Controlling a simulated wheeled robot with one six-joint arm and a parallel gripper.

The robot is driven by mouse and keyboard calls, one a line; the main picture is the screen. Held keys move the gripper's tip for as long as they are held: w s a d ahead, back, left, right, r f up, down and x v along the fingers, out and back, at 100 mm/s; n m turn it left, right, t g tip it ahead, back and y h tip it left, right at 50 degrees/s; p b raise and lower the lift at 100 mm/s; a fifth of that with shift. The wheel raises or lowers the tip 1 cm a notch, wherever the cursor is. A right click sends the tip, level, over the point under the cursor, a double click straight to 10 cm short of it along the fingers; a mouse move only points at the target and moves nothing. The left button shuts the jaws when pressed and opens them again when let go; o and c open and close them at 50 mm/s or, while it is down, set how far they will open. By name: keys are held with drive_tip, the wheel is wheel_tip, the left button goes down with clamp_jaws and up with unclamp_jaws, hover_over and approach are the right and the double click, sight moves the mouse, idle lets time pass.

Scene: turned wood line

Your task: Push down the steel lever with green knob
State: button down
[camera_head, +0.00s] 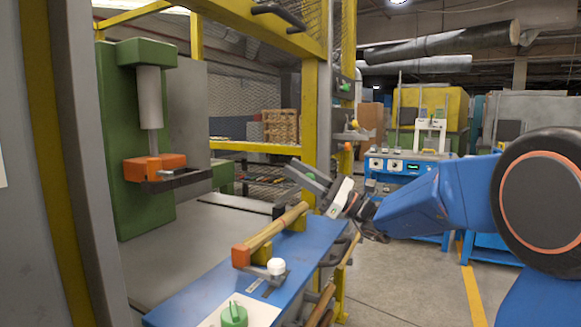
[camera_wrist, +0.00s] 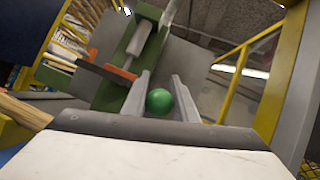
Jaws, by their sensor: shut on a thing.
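The green knob (camera_wrist: 159,102) is a round ball between the two grey fingers of my gripper (camera_wrist: 160,95) in the wrist view. My gripper is shut on it. In the head view my gripper (camera_head: 304,176) is above the far end of the blue bench, beside the yellow post, and a little green of the knob (camera_head: 311,176) shows between its fingers. The steel lever under the knob is hidden or too small to make out in both views.
A wooden bar (camera_head: 272,234) lies along the blue bench (camera_head: 205,292), with an orange block (camera_head: 240,256) at its near end. A white knob (camera_head: 276,267) and a green fitting (camera_head: 234,316) stand nearer. A green press (camera_head: 148,105) is left; a yellow post (camera_head: 316,120) stands close behind my gripper.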

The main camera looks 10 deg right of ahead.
drive_tip(key=v, duration=0.2)
drive_tip(key=shift+s+d+f, duration=0.15)
drive_tip(key=shift+s+f, duration=0.1)
drive_tip(key=shift+s, duration=0.05)
drive_tip(key=shift+s+d+f, duration=0.25)
drive_tip(key=shift+d+f, duration=0.15)
drive_tip(key=shift+f, duration=0.1)
drive_tip(key=shift+s+d+f, duration=0.3)
drive_tip(key=shift+d+f, duration=0.05)
drive_tip(key=shift+f, duration=0.15)
drive_tip(key=c, duration=2.4)
unclamp_jaws()
drive_tip(key=shift+f, duration=0.1)
drive_tip(key=o, duration=1)
drive_tip(key=shift+c, duration=0.2)
drive_tip(key=shift+f, duration=0.1)
drive_tip(key=v, duration=1.7)
drive_tip(key=shift+d, duration=0.15)
drive_tip(key=shift+s, duration=0.1)
